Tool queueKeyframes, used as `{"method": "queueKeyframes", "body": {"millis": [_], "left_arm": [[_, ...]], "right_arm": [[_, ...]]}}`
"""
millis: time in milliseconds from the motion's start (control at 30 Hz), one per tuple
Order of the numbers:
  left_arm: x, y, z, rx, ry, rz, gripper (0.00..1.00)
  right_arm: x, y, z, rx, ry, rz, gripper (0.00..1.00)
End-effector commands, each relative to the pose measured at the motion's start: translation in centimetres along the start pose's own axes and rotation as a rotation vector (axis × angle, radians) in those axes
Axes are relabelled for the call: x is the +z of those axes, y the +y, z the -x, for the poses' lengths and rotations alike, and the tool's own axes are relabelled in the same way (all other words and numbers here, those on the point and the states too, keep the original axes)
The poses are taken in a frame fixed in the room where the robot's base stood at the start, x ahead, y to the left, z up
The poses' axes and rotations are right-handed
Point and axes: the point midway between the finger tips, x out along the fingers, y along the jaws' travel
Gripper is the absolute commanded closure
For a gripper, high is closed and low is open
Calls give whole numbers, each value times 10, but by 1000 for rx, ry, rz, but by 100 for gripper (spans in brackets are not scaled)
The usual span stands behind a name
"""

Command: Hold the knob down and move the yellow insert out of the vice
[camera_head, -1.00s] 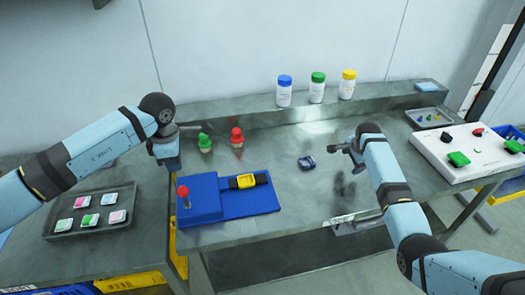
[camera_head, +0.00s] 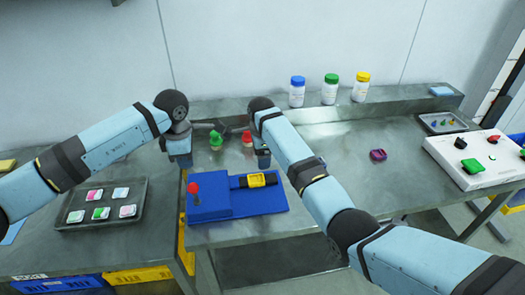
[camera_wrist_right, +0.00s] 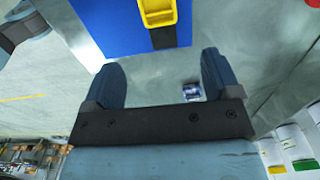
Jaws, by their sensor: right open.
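The vice is a blue base (camera_head: 232,212) on the near table in the head view. Its red knob (camera_head: 193,187) stands up on the raised left block. The yellow insert (camera_head: 257,180) sits between dark jaws at its right; it also shows at the top of the right wrist view (camera_wrist_right: 157,12). My left gripper (camera_head: 183,161) points down behind and above the knob, apart from it; whether it is open is unclear. My right gripper (camera_wrist_right: 160,72) is open and empty, above the table just behind the insert.
Green (camera_head: 216,141) and red (camera_head: 247,139) figures stand behind the vice, close to both grippers. A tray (camera_head: 138,219) of several cards lies left. A purple piece (camera_head: 378,155) lies right. Bottles (camera_head: 330,90) stand on the back shelf.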

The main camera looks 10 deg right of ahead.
Motion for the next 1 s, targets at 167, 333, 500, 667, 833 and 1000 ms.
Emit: {"method": "queueKeyframes", "body": {"millis": [167, 333, 500, 667, 833, 1000], "left_arm": [[0, 0, 0, 0, 0, 0, 100], [0, 0, 0, 0, 0, 0, 100], [0, 0, 0, 0, 0, 0, 100], [0, 0, 0, 0, 0, 0, 100], [0, 0, 0, 0, 0, 0, 100], [0, 0, 0, 0, 0, 0, 100]], "right_arm": [[-1, 1, -33, 4, 2, 0, 17], [-1, 1, -65, 3, 1, 1, 17], [-1, 0, -91, 2, 1, 1, 17], [-1, 0, -104, 1, 0, 1, 17], [-1, 0, -108, 0, -1, 1, 17], [-1, 0, -108, 0, -1, 1, 17]]}}
